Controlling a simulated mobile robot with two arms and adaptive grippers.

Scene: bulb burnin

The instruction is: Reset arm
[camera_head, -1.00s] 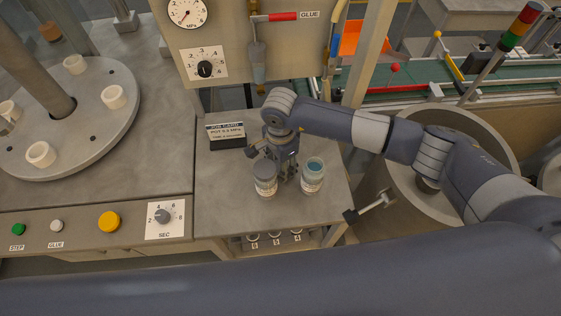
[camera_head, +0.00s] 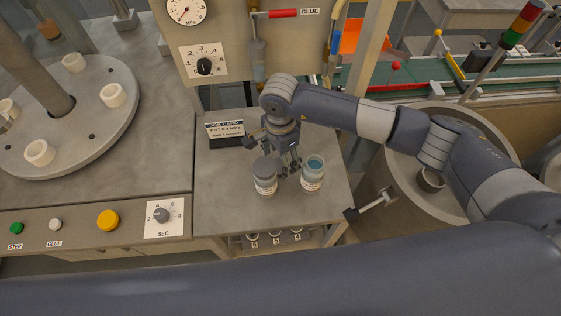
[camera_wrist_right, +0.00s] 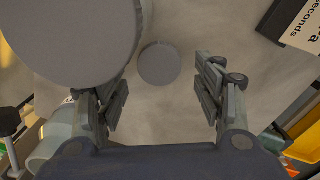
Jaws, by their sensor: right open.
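My right gripper (camera_head: 286,166) is open, pointing down over the small bench just behind two jars. In the wrist view its fingers (camera_wrist_right: 166,92) are wide apart with nothing between them. A jar with a grey lid (camera_head: 265,178) stands at the front left of the gripper. An open-looking jar with blue contents (camera_head: 313,174) stands to its right. In the wrist view a large grey disc (camera_wrist_right: 65,38), likely the jar's lid, is close at upper left. A smaller grey disc (camera_wrist_right: 158,63) is seen beyond the fingertips. My left gripper is not in view.
A job card (camera_head: 226,133) stands left of my right gripper. A panel with a gauge and dial (camera_head: 204,67) rises behind the bench. A round table (camera_head: 75,125) with white cups is at left. A large drum (camera_head: 400,205) stands right of the bench.

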